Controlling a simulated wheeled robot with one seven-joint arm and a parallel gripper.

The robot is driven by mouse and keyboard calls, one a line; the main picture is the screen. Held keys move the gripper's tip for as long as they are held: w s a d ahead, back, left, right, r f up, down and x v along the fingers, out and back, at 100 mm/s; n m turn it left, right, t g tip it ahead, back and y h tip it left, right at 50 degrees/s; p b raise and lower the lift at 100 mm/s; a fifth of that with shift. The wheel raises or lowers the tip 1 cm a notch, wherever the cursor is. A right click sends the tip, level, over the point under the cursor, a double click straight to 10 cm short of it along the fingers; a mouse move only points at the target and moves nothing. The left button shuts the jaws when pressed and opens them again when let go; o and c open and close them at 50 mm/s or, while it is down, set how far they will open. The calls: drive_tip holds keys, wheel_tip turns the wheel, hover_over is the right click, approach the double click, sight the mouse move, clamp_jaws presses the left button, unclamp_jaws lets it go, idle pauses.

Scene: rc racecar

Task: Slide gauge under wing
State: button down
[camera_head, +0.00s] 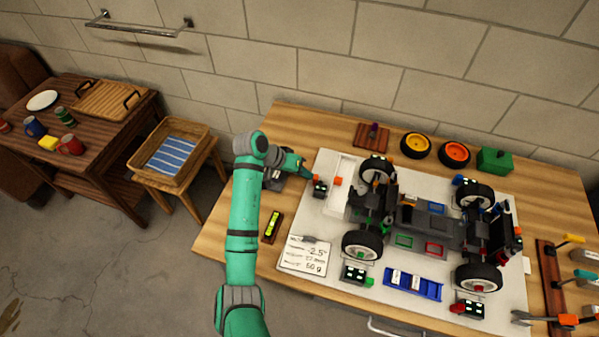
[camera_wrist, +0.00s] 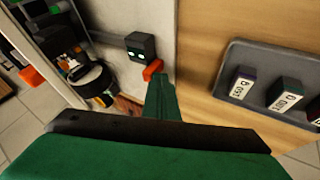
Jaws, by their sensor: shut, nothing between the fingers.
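My gripper (camera_head: 306,173) is shut and empty at the left edge of the white board, by a small dark box with lit green marks (camera_head: 320,189). In the wrist view my narrow green fingertips (camera_wrist: 162,82) point at the red tab (camera_wrist: 152,69) of that box (camera_wrist: 141,47); I cannot tell if they touch. The race car (camera_head: 425,222) stands on the board. A dark upright part that may be its wing (camera_head: 512,235) is at its right end. A dark bar with a yellow-green vial (camera_head: 271,226), possibly the gauge, lies left of the board.
A grey tray (camera_wrist: 233,50) of labelled blocks lies beside my gripper. A printed card (camera_head: 304,257), a blue tray (camera_head: 427,291) and more small boxes lie in front of the car. Loose wheels (camera_head: 415,144) and a green box (camera_head: 494,160) stand behind it. Tools lie at the right.

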drive_tip(key=shift+s+d, duration=0.15)
drive_tip(key=shift+d, duration=0.35)
drive_tip(key=shift+s+d, duration=0.15)
drive_tip(key=shift+d, duration=0.35)
drive_tip(key=a, duration=0.1)
drive_tip(key=w+a, duration=0.1)
drive_tip(key=a, duration=0.3)
drive_tip(key=shift+w+r, duration=0.2)
drive_tip(key=shift+w, duration=0.05)
drive_tip(key=v, duration=0.9)
drive_tip(key=shift+s+r, duration=0.2)
drive_tip(key=shift+a, duration=0.1)
